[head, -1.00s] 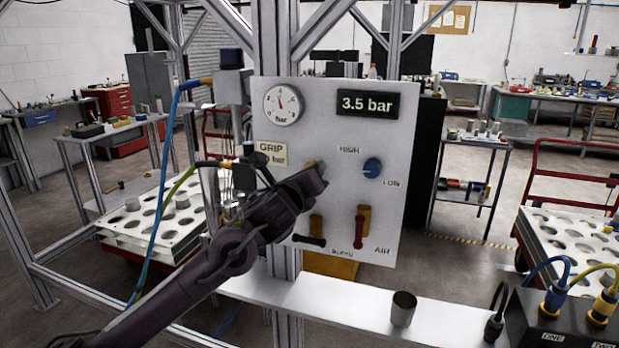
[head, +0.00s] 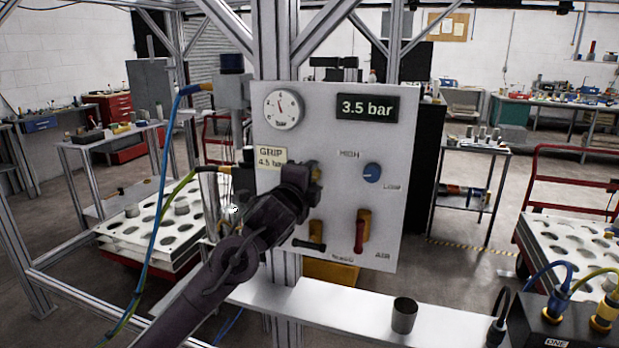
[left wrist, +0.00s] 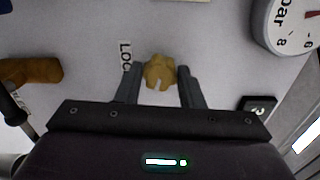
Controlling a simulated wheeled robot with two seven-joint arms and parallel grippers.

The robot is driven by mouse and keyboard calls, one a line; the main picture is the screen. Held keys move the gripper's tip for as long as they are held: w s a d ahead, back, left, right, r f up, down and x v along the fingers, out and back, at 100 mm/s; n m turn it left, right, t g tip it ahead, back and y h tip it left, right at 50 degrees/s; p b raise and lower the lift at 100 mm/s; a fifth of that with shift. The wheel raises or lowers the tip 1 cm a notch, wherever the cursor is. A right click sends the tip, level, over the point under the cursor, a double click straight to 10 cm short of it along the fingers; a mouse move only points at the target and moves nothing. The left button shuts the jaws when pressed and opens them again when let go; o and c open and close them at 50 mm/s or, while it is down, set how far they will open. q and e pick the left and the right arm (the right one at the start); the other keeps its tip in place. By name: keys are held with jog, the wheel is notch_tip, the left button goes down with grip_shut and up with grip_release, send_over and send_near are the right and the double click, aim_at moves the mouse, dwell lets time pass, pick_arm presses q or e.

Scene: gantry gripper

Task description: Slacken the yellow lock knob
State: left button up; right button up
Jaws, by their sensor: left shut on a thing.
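The yellow lock knob (left wrist: 158,70) shows in the left wrist view on the pale panel, beside a partly hidden label that starts with "LOC". It has a lobed rim and a pale mark at its lower edge. My left gripper (left wrist: 159,86) is shut on it, with one dark finger on each side. In the head view, my left gripper (head: 311,178) is at the middle of the panel (head: 385,220) and hides most of the knob. My right gripper is not in view.
The panel also bears a round gauge (head: 283,109), a "3.5 bar" display (head: 367,107), a blue HIGH/LOW knob (head: 372,172), a red-handled AIR valve (head: 359,235) and a dark lever (head: 308,245). Below, a metal cup (head: 404,315) stands on the white shelf (head: 320,308).

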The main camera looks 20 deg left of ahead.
pick_arm(q)
jog(key=n+p, duration=0.6)
jog(key=n, duration=1.5)
jog(key=shift+f+p, duration=0.1)
jog(key=shift+p, duration=0.3)
jog(key=o, duration=1)
